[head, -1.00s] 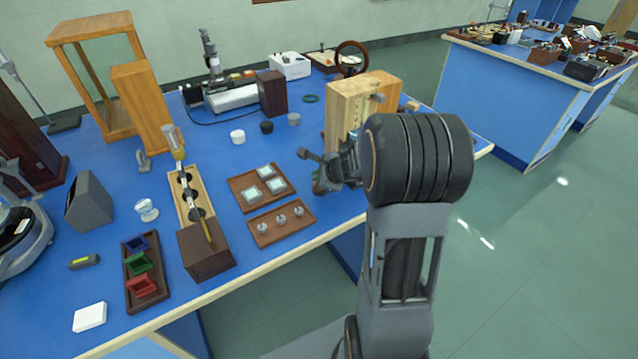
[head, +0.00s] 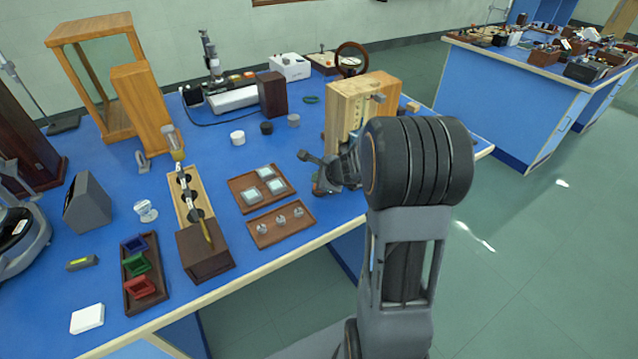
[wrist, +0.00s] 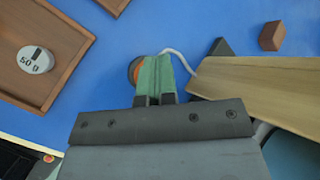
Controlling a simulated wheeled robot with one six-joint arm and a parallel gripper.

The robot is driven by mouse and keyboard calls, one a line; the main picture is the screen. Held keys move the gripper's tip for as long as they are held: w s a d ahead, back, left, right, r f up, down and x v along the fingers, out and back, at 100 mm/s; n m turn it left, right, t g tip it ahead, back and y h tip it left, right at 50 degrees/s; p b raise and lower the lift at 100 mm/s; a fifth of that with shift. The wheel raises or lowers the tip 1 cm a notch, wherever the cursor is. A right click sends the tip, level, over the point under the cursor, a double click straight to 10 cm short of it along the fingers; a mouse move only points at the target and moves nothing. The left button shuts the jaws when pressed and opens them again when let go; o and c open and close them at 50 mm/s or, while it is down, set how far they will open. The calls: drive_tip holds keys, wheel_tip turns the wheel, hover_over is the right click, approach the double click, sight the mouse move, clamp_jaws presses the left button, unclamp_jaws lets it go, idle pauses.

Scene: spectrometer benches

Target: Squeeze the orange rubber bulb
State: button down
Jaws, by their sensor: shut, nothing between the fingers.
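The orange rubber bulb (wrist: 134,70) shows in the wrist view as a small orange edge on the left of my gripper's fingers. The rest of it is hidden behind them. A thin pale tube (wrist: 180,57) runs from beside the fingertips toward a wooden block on the right. My gripper (wrist: 157,76) has green finger pads, which are closed together with nothing between them. I cannot tell whether the fingers touch the bulb. In the head view, my wrist is at the bench's front edge beside the wooden stand (head: 345,103), and the bulb cannot be made out.
A wooden tray with a 50 g weight (wrist: 36,60) lies left of the fingers in the wrist view. In the head view, two brown trays (head: 262,243) (head: 236,196) lie left of my wrist. A small brown block (wrist: 272,36) lies beyond the pale wooden block (wrist: 265,88).

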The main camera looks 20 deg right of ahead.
drive_tip(key=shift+r+p, duration=0.75)
drive_tip(key=shift+r, duration=0.25)
wheel_tip(320, 180, up, 5)
drive_tip(key=p, duration=0.4)
idle(0.7)
